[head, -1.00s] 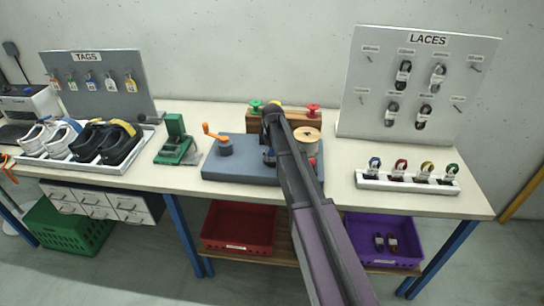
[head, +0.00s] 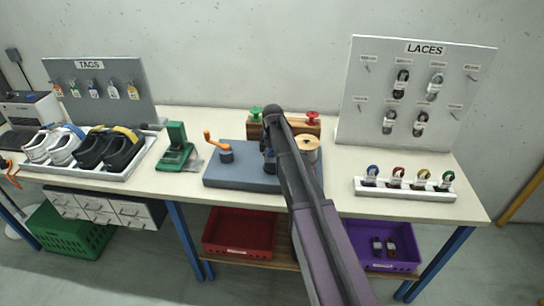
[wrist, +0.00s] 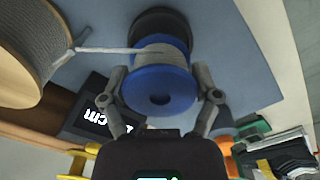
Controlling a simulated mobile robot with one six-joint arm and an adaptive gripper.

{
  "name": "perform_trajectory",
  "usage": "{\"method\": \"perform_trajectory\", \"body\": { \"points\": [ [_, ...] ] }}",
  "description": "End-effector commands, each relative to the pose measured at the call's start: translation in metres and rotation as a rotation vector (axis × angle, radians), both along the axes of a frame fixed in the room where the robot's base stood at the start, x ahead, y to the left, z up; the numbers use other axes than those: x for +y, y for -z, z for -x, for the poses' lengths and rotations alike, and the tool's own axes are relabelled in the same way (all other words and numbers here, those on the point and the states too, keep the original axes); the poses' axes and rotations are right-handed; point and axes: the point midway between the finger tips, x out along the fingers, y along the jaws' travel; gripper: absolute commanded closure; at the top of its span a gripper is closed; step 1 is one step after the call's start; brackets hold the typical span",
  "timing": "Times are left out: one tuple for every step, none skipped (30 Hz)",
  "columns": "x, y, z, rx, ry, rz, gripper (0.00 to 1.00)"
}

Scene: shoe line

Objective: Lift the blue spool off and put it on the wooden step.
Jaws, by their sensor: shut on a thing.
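The blue spool (wrist: 160,90), wound with grey cord, sits between the two fingers of my gripper (wrist: 159,78) in the wrist view. The fingers are shut on it from both sides. A black round part (wrist: 160,20) is behind the spool; I cannot tell whether they touch. A cord strand runs from the spool to the large wooden reel (wrist: 30,50) at left. In the head view my arm hides most of the gripper, with a bit of blue showing. The wooden step (head: 298,126) stands behind the blue-grey base, bearing a green spool (head: 255,112) and a red spool (head: 312,117).
The blue-grey base (head: 230,178) carries an orange crank (head: 216,142) and the wooden reel. A green tool (head: 177,148) stands left of it. A white lace tray (head: 405,190) is at right. Bare tabletop (head: 333,180) lies between base and lace tray.

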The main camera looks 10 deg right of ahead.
Motion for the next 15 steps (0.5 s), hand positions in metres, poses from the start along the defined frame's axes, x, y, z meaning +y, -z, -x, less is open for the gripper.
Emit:
{"method": "perform_trajectory", "body": {
  "points": [
    [0.002,-0.003,0.016,0.0,0.0,0.0,0.75],
    [0.003,-0.003,0.023,0.0,0.0,0.0,0.75],
    [0.004,-0.004,0.033,0.0,-0.001,0.0,0.75],
    [0.005,-0.004,0.04,0.0,-0.001,0.0,0.75],
    [0.006,-0.005,0.047,0.0,-0.001,0.0,0.75],
    [0.007,-0.006,0.056,0.0,-0.001,0.0,0.75],
    [0.008,-0.006,0.063,0.0,-0.001,0.0,0.75],
    [0.009,-0.007,0.07,0.0,-0.001,0.0,0.75],
    [0.01,-0.008,0.079,0.0,-0.001,0.0,0.75],
    [0.011,-0.009,0.086,0.0,-0.001,0.0,0.75],
    [0.012,-0.009,0.093,0.0,-0.001,0.0,0.75],
    [0.013,-0.01,0.101,0.0,-0.001,0.0,0.75],
    [0.014,-0.01,0.107,0.0,-0.001,0.0,0.75],
    [0.015,-0.011,0.113,0.0,-0.001,0.0,0.75],
    [0.016,-0.012,0.12,0.0,0.0,0.0,0.75]
  ]
}}
